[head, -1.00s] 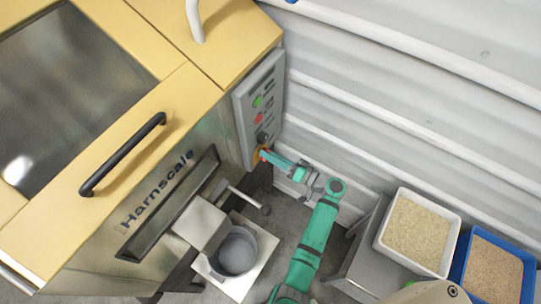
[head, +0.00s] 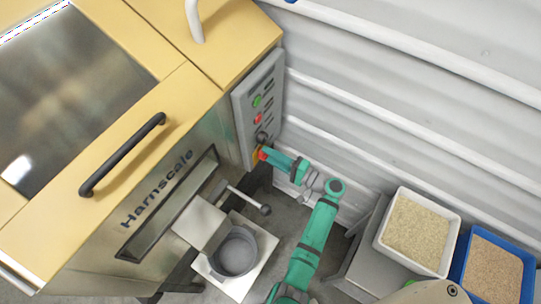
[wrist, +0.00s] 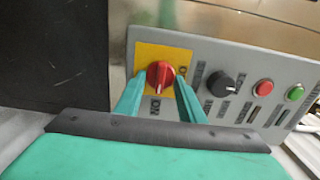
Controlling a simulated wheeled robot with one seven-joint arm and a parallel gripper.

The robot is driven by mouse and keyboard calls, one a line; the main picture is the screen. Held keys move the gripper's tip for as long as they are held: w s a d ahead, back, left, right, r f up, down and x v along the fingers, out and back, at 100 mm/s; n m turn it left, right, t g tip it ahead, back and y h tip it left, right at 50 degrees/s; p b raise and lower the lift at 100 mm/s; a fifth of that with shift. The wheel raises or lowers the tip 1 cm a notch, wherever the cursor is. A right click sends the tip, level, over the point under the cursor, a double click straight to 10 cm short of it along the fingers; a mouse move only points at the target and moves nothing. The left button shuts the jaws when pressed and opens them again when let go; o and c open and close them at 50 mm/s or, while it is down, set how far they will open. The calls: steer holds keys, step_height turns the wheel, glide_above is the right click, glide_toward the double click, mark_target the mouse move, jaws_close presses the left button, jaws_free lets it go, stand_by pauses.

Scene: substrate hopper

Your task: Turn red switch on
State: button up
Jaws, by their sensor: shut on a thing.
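The red rotary switch (wrist: 160,74) sits on a yellow plate (wrist: 147,52) at the left end of the grey control panel in the wrist view. In the head view the switch (head: 262,154) is at the panel's lower end, partly hidden by my gripper (head: 268,155). The two green fingers of my gripper (wrist: 161,84) stand on either side of the red knob and are shut on it. An ON label (wrist: 155,107) shows below the knob. The knob's ridge looks close to upright, with a slight tilt, in the wrist view.
A black knob (wrist: 220,84), a red button (wrist: 262,89) and a green button (wrist: 295,93) line the panel. White (head: 383,238) and blue (head: 465,262) grain bins stand at right.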

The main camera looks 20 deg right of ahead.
stand_by(0.4)
steer(key=o, duration=1)
steer(key=v, duration=1)
steer(key=shift+s+d, duration=0.3)
